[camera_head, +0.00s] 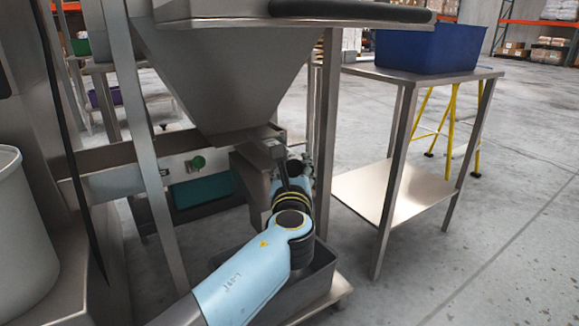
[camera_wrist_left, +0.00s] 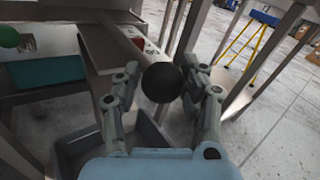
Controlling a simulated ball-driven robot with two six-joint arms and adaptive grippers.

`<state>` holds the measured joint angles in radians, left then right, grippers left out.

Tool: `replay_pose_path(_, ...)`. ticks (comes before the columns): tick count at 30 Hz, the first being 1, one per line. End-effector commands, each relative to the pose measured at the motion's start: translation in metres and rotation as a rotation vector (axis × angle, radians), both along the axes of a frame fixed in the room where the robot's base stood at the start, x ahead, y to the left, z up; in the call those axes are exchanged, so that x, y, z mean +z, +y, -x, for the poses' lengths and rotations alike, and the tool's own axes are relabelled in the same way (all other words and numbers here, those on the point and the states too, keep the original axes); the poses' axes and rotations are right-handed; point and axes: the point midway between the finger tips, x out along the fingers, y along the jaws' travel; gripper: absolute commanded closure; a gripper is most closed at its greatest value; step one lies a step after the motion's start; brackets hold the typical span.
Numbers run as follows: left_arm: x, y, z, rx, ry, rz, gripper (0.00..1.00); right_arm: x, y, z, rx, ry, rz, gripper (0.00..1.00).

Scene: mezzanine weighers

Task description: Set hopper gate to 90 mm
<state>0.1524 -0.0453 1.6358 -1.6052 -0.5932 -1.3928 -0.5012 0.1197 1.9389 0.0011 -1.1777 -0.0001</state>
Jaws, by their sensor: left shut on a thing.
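The steel hopper (camera_head: 225,75) hangs in the upper middle of the head view and narrows to its outlet. Below the outlet is a grey metal box-like part, partly covered by my arm. My left gripper (camera_head: 290,172) is beside the outlet at its lower right, mostly hidden behind my wrist. In the left wrist view, a round black knob (camera_wrist_left: 162,83) sits between the two fingers of my left gripper (camera_wrist_left: 160,75), which is shut on it. My right gripper is not in view.
Steel frame legs (camera_head: 150,150) stand close around my arm. A grey bin (camera_head: 322,272) lies below it and a teal bin (camera_head: 203,190) sits left. A steel table (camera_head: 425,73) with a blue tub (camera_head: 430,46) stands right. Floor at lower right is clear.

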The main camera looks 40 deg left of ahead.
Motion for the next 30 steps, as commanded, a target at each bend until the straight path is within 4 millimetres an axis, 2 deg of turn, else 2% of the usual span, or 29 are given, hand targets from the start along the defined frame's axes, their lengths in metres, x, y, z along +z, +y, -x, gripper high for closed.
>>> replay_pose_path(4,0.003,-0.003,-0.003,-0.013,-0.005,0.004,1.00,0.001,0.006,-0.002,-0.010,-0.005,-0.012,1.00)
replay_pose_path(5,0.003,-0.004,-0.003,-0.013,-0.005,0.004,0.58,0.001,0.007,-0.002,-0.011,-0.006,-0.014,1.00)
replay_pose_path(9,0.002,-0.003,-0.003,-0.012,-0.005,0.003,0.39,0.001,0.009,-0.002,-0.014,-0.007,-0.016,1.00)
replay_pose_path(17,0.001,-0.002,-0.002,-0.009,-0.002,0.002,0.38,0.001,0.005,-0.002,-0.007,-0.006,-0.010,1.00)
replay_pose_path(20,0.007,-0.002,-0.002,-0.008,-0.004,0.003,0.38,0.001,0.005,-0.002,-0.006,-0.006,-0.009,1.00)
replay_pose_path(23,0.022,-0.002,-0.002,-0.008,-0.007,0.004,0.38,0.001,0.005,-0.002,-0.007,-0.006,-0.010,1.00)
replay_pose_path(30,0.072,-0.004,-0.003,-0.010,-0.009,0.004,0.38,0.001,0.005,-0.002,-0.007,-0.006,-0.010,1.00)
